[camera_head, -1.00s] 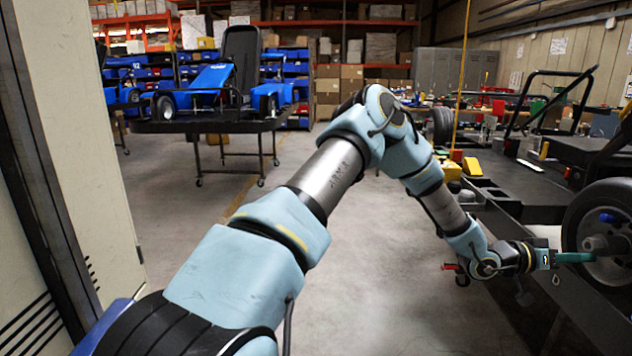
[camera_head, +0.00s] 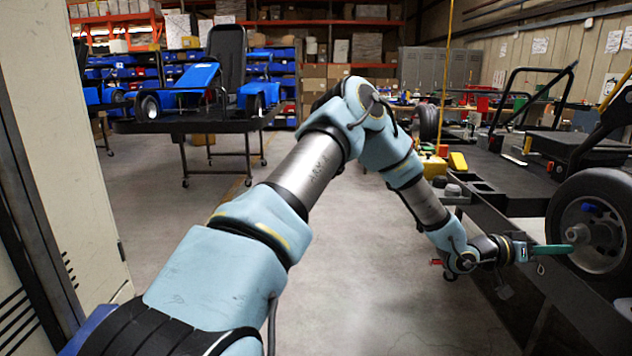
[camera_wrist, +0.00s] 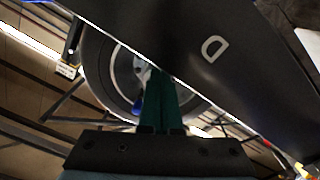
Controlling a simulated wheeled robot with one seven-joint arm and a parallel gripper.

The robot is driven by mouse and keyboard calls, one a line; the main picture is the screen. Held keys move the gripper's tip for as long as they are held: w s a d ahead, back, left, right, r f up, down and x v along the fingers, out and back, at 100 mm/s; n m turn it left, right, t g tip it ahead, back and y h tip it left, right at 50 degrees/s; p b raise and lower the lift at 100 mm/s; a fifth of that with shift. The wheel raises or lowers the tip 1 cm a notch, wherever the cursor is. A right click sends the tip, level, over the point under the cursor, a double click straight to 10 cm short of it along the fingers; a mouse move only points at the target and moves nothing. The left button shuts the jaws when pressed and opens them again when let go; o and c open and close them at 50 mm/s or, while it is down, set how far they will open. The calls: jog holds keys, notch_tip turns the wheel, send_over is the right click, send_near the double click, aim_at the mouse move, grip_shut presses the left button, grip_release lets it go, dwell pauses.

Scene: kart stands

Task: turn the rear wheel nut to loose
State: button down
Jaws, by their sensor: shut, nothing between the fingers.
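The rear wheel (camera_head: 618,205) is a black tyre on a grey rim, on the kart stand at the right of the head view. A grey hub piece (camera_head: 578,232), perhaps the wheel nut, sticks out from its middle. My gripper (camera_head: 572,248) has green fingers, shut and empty, with the tips just below this hub piece. I cannot tell whether they touch it. In the wrist view, the shut fingers (camera_wrist: 163,80) point up across the wheel (camera_wrist: 100,70) and hide part of its middle. A small blue part (camera_wrist: 139,104) shows beside them.
The black kart stand (camera_head: 545,195) fills the right side. A pale cabinet (camera_head: 75,150) stands close at the left. A blue kart (camera_head: 195,82) rests on another stand farther back. The floor (camera_head: 390,290) between is open.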

jog(key=shift+w+a, duration=0.1)
jog(key=shift+a, duration=2.15)
jog(key=w+a+f+n+t+y+p, duration=0.15)
jog(key=w+a+y, duration=0.25)
jog(key=a, duration=0.5)
jog(key=w+a+n+t+y, duration=0.1)
jog(key=w+a+t+y, duration=0.3)
jog(key=a, duration=0.5)
jog(key=w+a+f+n+t+y, duration=0.1)
jog(key=w+a+n+y, duration=0.3)
jog(key=a, duration=0.6)
jog(key=a+r+y, duration=0.3)
jog(key=a, duration=0.9)
jog(key=s+a+r+n+g+y+p, duration=0.1)
jog(key=s+a+r+n+g, duration=0.1)
jog(key=s+a, duration=0.4)
jog(key=s+a+r+n+g+y, duration=0.1)
jog(key=s+a+r+n+g, duration=0.1)
jog(key=s+a, duration=0.5)
jog(key=a+n, duration=0.1)
jog(key=a, duration=0.1)
jog(key=shift+a+y+p, duration=0.35)
jog(key=shift+a+y, duration=0.05)
jog(key=shift+s, duration=0.1)
